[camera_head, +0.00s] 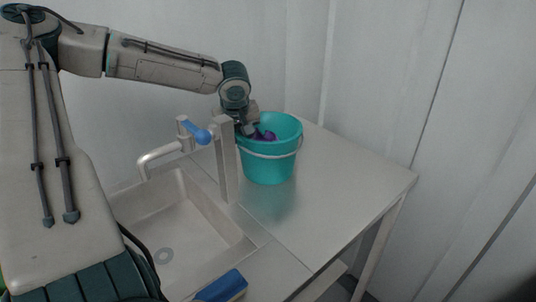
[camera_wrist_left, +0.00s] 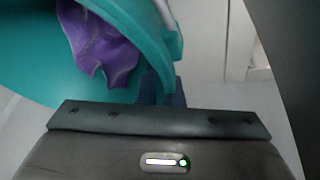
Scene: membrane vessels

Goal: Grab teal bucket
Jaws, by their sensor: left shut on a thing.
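The teal bucket (camera_head: 270,165) stands upright on the metal counter, just right of the sink tap, with its pale handle hanging across its front. Something purple (camera_head: 264,135) lies inside it. My left gripper (camera_head: 246,128) is at the bucket's left rim, shut on it. In the left wrist view the bucket (camera_wrist_left: 30,55) fills the upper left, with the crumpled purple thing (camera_wrist_left: 103,48) inside. Its rim runs down to my left gripper (camera_wrist_left: 165,100), whose fingertips are mostly hidden. My right gripper is in neither view.
A metal tap with a blue lever (camera_head: 196,132) and an upright post stand close left of the bucket. The sink (camera_head: 185,215) is at front left. A blue object (camera_head: 222,286) lies at the front edge. The counter (camera_head: 340,190) right of the bucket is clear; pale walls stand behind.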

